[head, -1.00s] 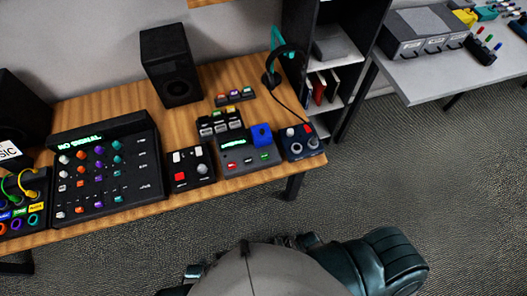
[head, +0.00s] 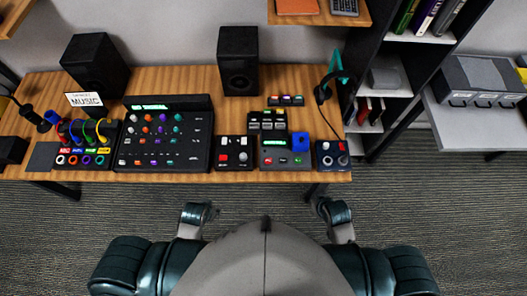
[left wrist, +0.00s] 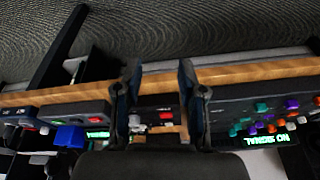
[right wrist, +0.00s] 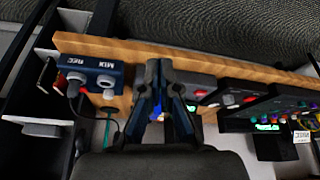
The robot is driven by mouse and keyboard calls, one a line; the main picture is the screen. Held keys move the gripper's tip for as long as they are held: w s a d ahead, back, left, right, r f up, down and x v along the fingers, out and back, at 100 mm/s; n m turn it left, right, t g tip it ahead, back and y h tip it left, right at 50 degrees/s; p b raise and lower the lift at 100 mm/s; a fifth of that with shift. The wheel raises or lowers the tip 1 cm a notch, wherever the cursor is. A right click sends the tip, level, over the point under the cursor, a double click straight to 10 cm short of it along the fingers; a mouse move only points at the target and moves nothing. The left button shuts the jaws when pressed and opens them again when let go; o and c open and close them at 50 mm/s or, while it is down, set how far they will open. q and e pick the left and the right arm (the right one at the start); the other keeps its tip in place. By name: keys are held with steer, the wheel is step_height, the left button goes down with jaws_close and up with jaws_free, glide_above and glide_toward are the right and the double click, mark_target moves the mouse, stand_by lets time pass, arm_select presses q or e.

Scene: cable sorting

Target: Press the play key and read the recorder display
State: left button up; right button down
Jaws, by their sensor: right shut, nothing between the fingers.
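The grey recorder (head: 273,159) stands on the desk right of centre in the head view. The display text is too small to read.
A mixer (head: 165,150) with a green "NO SIGNAL" readout (left wrist: 277,132) and a cabled patch box (head: 85,158) stand left. Two speakers (head: 238,60) stand behind. Floor before the desk is clear.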

arm_select(q)
steer(key=s+f+g, duration=0.1)
steer(key=s+f, duration=0.1)
steer(key=f, duration=0.8)
steer(key=s+f, duration=0.2)
steer(key=f, duration=0.8)
arm_select(e)
steer(key=w+a+r+n+t+y, duration=0.2)
steer(key=w+a+r+n+y, duration=0.25)
steer(key=w+a+n, duration=0.6)
arm_select(q)
steer(key=s+a+f, duration=0.1)
steer(key=s+f, duration=0.6)
steer(key=s, duration=0.1)
steer(key=s+a+f+g, duration=0.1)
steer(key=s+a+f, duration=0.1)
steer(key=s+f, duration=0.5)
steer(key=shift+s+a+p, duration=0.25)
steer(key=shift+s+p, duration=0.2)
steer(key=shift+s, duration=0.35)
arm_select(e)
steer(key=w+d+f+n, duration=0.1)
steer(key=w+d+n, duration=0.2)
steer(key=w+d, duration=0.3)
steer(key=w, duration=0.4)
steer(key=shift+d+f+n+y, duration=0.15)
steer(key=shift+f+n+y, duration=0.05)
steer(key=shift+n+y, duration=0.15)
steer(key=shift+w, duration=0.1)
